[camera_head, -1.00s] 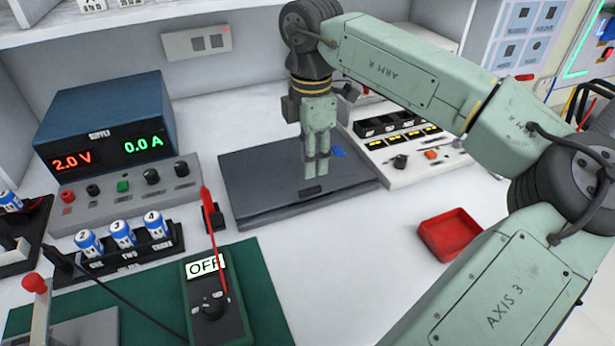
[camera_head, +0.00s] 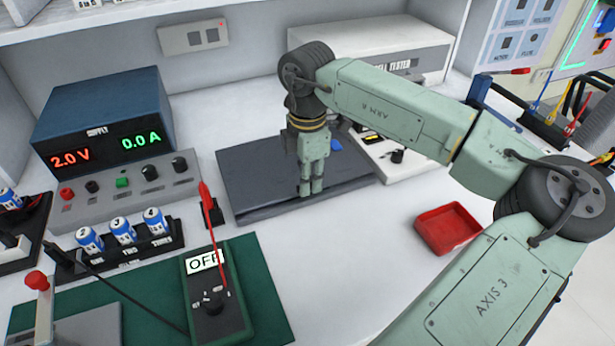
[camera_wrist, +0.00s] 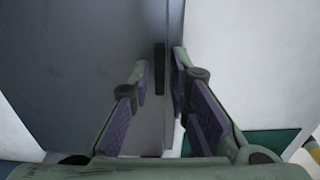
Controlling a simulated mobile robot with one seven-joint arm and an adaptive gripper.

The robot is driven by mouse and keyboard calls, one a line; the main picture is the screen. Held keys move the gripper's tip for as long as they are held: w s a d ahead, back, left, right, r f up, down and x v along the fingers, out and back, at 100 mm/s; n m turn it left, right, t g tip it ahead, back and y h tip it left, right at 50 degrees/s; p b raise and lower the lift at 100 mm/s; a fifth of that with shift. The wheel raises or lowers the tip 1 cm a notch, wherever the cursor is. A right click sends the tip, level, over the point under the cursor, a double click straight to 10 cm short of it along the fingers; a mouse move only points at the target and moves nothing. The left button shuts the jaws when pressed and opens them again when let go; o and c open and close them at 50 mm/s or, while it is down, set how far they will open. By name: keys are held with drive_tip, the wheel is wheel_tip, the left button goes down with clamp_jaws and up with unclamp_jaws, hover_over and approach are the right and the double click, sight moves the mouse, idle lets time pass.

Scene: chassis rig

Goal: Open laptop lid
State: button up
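The laptop (camera_head: 255,165) is a flat dark grey slab lying on the white bench, with its lid shut. A blue patch (camera_head: 335,144) shows near its far right part. My gripper (camera_head: 311,190) points down at the laptop's front edge, right of the middle. In the wrist view the laptop lid (camera_wrist: 75,60) fills the left side, and its edge runs between my parted fingers (camera_wrist: 163,75). A small black tab (camera_wrist: 160,60) at that edge lies between the fingertips. I cannot tell whether either finger touches it.
A power supply (camera_head: 105,125) stands left of the laptop. A white tester box (camera_head: 405,165) is close on its right. A red tray (camera_head: 447,228) lies front right. A meter (camera_head: 215,290) with an upright red lead and a battery holder (camera_head: 120,255) stand in front.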

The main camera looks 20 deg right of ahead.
clamp_jaws()
idle(0.6)
